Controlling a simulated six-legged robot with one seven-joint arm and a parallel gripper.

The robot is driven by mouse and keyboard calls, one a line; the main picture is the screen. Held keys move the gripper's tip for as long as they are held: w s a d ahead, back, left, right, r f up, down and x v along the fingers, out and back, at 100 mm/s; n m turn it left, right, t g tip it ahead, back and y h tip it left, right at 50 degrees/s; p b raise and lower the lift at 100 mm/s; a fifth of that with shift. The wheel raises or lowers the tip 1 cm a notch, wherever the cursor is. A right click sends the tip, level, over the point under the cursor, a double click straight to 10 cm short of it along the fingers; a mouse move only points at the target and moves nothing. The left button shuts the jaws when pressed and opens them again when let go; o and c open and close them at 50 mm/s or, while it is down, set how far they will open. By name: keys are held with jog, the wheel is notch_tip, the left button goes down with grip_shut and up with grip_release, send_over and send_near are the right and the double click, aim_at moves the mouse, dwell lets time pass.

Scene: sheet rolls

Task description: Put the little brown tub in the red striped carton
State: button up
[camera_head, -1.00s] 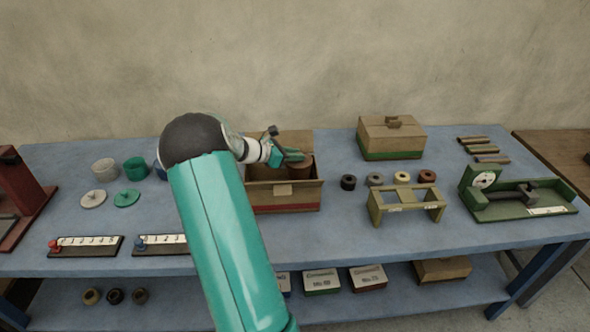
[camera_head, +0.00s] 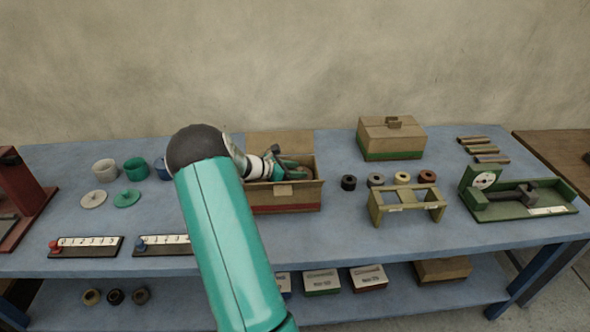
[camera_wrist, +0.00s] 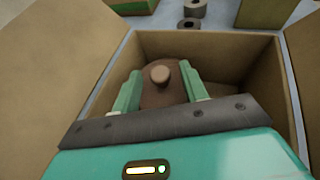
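The red striped carton (camera_head: 285,202) stands open on the blue table, its flaps spread, with a red band low on its front. The little brown tub (camera_wrist: 163,97), with a round knob on its lid, is down between the carton's walls in the wrist view. My gripper (camera_wrist: 160,82) reaches into the carton with one green finger on each side of the tub, and appears closed against it. In the head view my gripper (camera_head: 291,171) is partly below the carton's rim, and the tub is mostly hidden. Whether the tub touches the carton floor is unclear.
A closed green-striped carton (camera_head: 391,140) stands behind to the right. Several small rings (camera_head: 375,180) and an olive stand (camera_head: 406,202) are right of the open carton. Cups (camera_head: 135,167) and lids (camera_head: 127,198) lie left. A green gauge tray (camera_head: 520,200) is far right.

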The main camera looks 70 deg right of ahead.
jog(key=shift+r, duration=0.15)
jog(key=v, duration=1.2)
dwell(0.5)
